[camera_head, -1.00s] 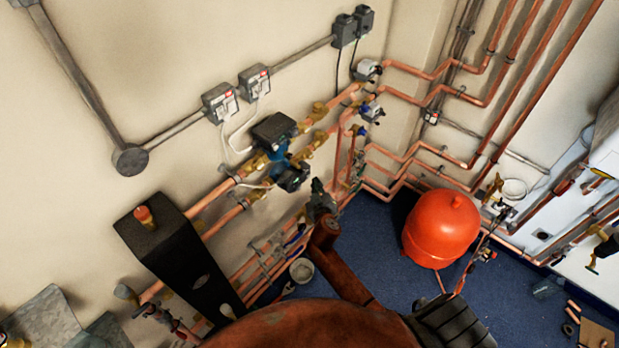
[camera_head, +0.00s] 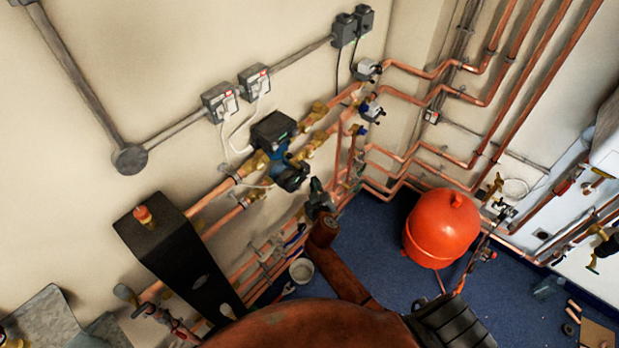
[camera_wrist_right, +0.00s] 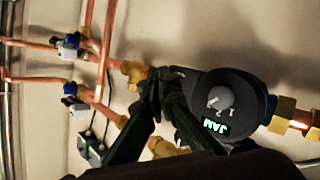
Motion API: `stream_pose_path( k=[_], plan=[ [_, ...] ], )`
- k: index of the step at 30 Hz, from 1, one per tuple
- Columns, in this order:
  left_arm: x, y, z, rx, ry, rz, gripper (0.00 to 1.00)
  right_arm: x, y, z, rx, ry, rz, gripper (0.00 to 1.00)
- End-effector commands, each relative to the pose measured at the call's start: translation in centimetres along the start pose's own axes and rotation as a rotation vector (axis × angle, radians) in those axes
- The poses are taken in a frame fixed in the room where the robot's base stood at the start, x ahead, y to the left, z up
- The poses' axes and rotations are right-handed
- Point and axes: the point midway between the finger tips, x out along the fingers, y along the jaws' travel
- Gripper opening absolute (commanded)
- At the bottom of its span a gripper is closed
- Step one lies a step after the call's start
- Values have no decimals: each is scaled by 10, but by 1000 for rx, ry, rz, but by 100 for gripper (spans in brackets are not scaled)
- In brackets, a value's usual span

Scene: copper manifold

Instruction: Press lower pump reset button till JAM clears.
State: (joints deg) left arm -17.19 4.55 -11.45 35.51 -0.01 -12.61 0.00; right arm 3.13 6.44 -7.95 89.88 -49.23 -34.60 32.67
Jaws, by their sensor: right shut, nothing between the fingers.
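The lower pump (camera_head: 290,177) is a dark round-headed unit on the lower copper pipe, below the upper pump (camera_head: 272,132). In the right wrist view a dark pump face (camera_wrist_right: 215,105) fills the middle, with a grey round knob (camera_wrist_right: 221,97) at its centre and a lit green JAM display (camera_wrist_right: 215,127), turned upside down. I cannot tell the reset button for sure. My right gripper (camera_head: 317,186) is just below and right of the lower pump in the head view. In the right wrist view its fingers (camera_wrist_right: 163,78) come together at the pump's left edge; contact is unclear. My left gripper is not in view.
Copper pipes with brass fittings and valves (camera_head: 370,108) run around the pumps. A black upright box (camera_head: 185,260) stands to the left. A red tank (camera_head: 442,230) is on the blue floor at the right. Two switch boxes (camera_head: 220,101) are on the wall above.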

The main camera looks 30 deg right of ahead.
Motion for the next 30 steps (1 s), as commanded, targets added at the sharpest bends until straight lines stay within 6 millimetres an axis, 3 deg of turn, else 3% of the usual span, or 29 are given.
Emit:
stream_pose_path(
  k=[30],
  plan=[
    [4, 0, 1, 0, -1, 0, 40, 6, -4, -4, -1, 0, 0, 0]
  ],
)
